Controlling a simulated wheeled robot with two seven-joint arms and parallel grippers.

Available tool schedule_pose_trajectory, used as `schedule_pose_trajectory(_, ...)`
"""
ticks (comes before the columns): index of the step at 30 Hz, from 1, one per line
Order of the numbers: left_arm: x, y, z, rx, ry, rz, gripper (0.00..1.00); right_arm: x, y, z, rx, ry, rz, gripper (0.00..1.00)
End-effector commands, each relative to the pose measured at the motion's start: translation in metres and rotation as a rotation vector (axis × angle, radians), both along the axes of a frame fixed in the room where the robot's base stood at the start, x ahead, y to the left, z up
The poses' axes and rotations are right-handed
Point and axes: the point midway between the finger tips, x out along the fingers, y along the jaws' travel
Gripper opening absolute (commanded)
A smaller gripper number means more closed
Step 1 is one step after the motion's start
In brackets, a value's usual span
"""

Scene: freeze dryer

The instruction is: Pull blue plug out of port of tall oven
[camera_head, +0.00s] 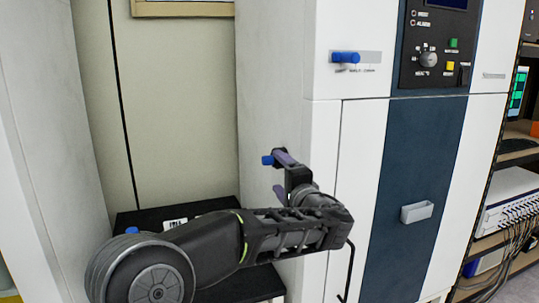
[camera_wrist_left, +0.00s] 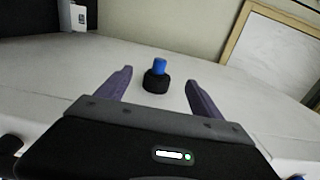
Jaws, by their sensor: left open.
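The tall oven (camera_head: 322,130) is a white cabinet with a dark blue front panel. The blue plug (camera_head: 267,160) shows at the oven's left side wall, just beyond my left gripper (camera_head: 277,178). In the left wrist view the blue plug (camera_wrist_left: 160,64) stands out of a round black port (camera_wrist_left: 156,82) on the pale wall. My left gripper (camera_wrist_left: 158,80) is open, with its purple fingers spread to either side of the port and plug. I cannot tell whether a finger touches the plug; gaps show on both sides. My right gripper is not in view.
A blue handle (camera_head: 345,57) and a control panel (camera_head: 435,45) are on the oven's front. A dark bench top (camera_head: 187,209) lies behind my left arm, with a small blue piece (camera_head: 132,230) there. A shelf rack with cabled equipment (camera_head: 512,190) stands at the right.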

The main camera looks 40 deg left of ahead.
Motion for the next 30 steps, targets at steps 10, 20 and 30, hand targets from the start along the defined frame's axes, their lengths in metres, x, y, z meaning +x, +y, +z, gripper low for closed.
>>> schedule_pose_trajectory(10,0.0,0.0,0.0,-0.001,0.001,0.0,0.76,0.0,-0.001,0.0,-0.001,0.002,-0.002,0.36)
schedule_pose_trajectory(20,0.006,0.01,0.002,-0.001,0.003,0.002,0.76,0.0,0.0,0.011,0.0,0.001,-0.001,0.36)
schedule_pose_trajectory(30,0.029,0.041,0.004,-0.001,0.004,0.002,0.76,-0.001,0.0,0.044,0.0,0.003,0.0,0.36)
